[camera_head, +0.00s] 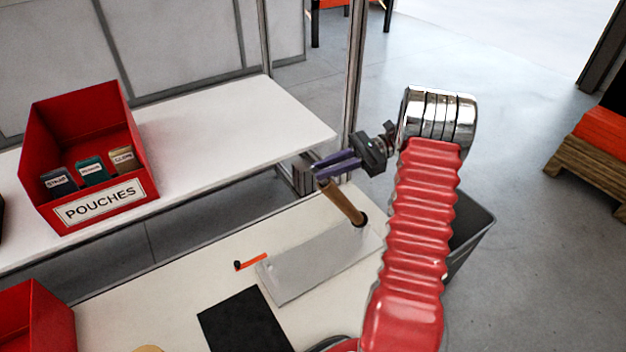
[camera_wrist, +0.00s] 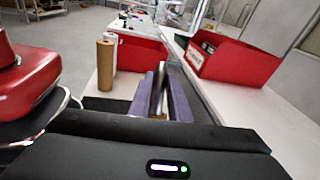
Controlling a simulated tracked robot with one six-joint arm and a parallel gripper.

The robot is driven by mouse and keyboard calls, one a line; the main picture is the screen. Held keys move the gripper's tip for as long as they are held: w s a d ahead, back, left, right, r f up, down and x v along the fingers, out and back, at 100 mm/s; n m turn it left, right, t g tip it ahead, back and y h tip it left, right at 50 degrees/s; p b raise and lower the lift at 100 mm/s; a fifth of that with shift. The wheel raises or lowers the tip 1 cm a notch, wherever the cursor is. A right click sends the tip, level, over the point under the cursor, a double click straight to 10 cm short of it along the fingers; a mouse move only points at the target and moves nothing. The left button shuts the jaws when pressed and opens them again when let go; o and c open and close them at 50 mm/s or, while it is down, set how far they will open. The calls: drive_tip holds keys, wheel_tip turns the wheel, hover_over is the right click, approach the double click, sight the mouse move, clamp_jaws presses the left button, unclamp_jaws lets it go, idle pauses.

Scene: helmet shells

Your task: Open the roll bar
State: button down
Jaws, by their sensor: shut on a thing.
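My gripper (camera_head: 322,168), with purple fingers, is above the far end of the worktable in the head view, pointing left. In the wrist view my gripper (camera_wrist: 161,84) is shut on a thin grey upright piece, taken to be the roll bar (camera_wrist: 158,90); the fingers hide most of it. In the head view a brown cylinder (camera_head: 345,205) leans just below the fingers, beside a pale grey slab (camera_head: 310,268) on the table. I cannot tell from the head view how the held piece joins these.
A red box labelled POUCHES (camera_head: 72,212) stands on the white bench (camera_head: 230,130) at left. A black mat (camera_head: 240,325) and an orange strip (camera_head: 252,260) lie on the worktable. A grey bin (camera_head: 475,230) stands at right. A brown roll (camera_wrist: 105,65) stands left of the fingers.

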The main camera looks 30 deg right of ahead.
drive_tip(key=shift+d, duration=0.7)
